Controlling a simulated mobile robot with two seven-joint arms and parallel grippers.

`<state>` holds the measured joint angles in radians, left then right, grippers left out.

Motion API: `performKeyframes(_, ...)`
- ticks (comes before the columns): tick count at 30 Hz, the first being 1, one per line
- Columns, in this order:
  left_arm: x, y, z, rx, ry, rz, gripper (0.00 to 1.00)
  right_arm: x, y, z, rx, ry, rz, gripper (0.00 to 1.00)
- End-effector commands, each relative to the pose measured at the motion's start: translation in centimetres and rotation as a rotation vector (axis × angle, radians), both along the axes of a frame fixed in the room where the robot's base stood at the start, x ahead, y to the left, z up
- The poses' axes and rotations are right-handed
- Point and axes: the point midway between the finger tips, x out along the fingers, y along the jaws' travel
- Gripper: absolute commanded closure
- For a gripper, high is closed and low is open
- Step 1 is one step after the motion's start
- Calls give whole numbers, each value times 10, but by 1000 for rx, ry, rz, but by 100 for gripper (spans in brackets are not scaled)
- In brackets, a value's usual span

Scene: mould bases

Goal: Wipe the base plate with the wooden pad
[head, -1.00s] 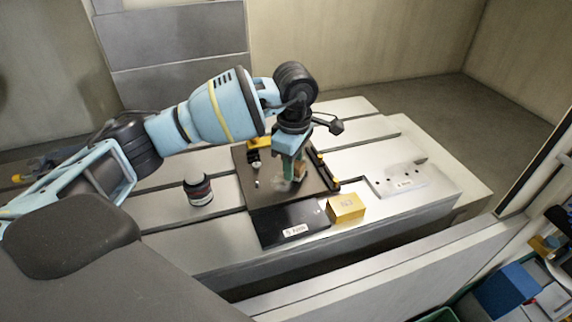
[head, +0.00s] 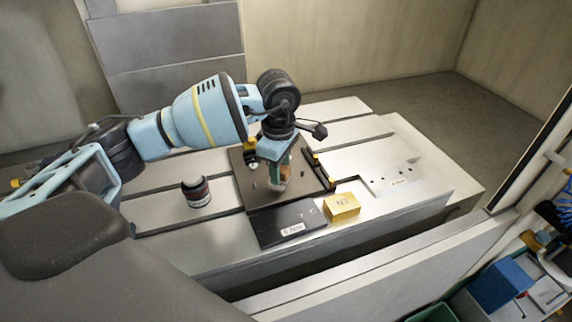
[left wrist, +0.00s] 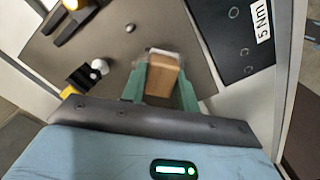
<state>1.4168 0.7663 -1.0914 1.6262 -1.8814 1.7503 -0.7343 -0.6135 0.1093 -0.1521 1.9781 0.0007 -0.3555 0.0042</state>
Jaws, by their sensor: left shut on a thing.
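The base plate (head: 262,195) is a dark flat plate on the slotted metal table. It also shows in the left wrist view (left wrist: 130,50). My left gripper (head: 279,186), with green fingers, is shut on the wooden pad (head: 286,174) over the plate's middle. In the left wrist view the wooden pad (left wrist: 163,75) sits between the fingers, with a pale layer at its far edge. The pad is low at the plate; I cannot tell whether it touches. My right gripper is not in view.
A black panel labelled 5 Nm (head: 285,228) adjoins the plate's front. A white plate with holes (head: 395,178) lies at right. Yellow-black clamps (head: 318,168) edge the base plate.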

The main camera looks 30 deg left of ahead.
Motion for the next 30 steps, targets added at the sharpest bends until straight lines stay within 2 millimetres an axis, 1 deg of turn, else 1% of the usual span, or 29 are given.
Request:
performKeyframes(1, -2, 2, 1, 0, -1, -1, 100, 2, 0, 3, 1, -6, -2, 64)
performKeyframes(11, -6, 5, -1, 0, 1, 0, 100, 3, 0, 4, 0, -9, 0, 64)
performKeyframes(24, -29, 25, -2, 0, 0, 1, 100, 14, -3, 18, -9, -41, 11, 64)
performKeyframes(30, -29, 27, -4, 3, 3, 2, 100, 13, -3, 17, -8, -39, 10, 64)
